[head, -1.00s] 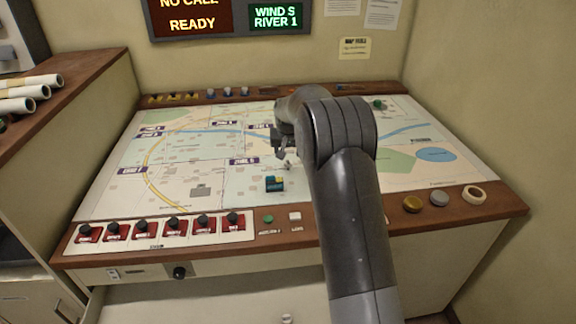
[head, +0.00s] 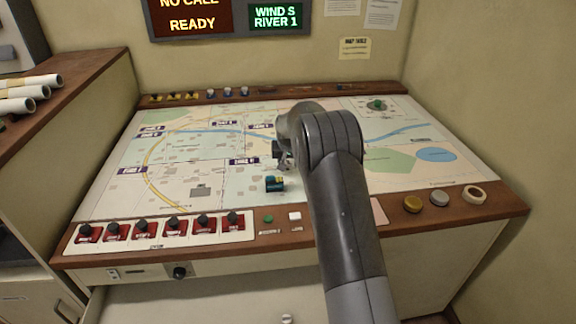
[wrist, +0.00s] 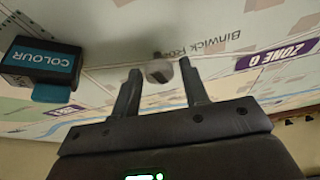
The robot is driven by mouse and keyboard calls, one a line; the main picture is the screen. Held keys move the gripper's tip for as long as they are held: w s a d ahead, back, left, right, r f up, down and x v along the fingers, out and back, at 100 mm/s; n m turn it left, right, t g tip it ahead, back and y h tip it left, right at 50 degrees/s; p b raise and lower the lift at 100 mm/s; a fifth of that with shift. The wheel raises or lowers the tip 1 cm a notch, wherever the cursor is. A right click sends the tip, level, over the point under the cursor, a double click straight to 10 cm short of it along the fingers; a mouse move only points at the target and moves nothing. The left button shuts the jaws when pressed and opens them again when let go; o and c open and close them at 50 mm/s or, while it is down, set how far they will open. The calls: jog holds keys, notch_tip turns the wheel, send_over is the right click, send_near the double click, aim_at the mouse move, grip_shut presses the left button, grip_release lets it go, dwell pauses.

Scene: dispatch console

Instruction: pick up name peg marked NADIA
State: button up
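My gripper (wrist: 162,75) is open in the wrist view, with its two dark fingers apart. A small pale, round-ended peg-like piece (wrist: 160,71) with a dark part shows just beyond and between the fingertips. I see no gap closed on it and cannot read a name on it, so I cannot tell if it is the NADIA peg. In the head view my gripper (head: 281,160) is low over the map, partly hidden by my arm, and the pale piece is not clear there.
A blue block marked COLOUR (wrist: 40,64) lies left of the fingers; it also shows in the head view (head: 275,184). Small yellow and blue-white pieces (head: 228,92) line the back ledge. Red switches (head: 174,228) line the front left. The map's left side (head: 150,185) is mostly clear.

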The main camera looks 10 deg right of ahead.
jog(key=c, duration=0.7)
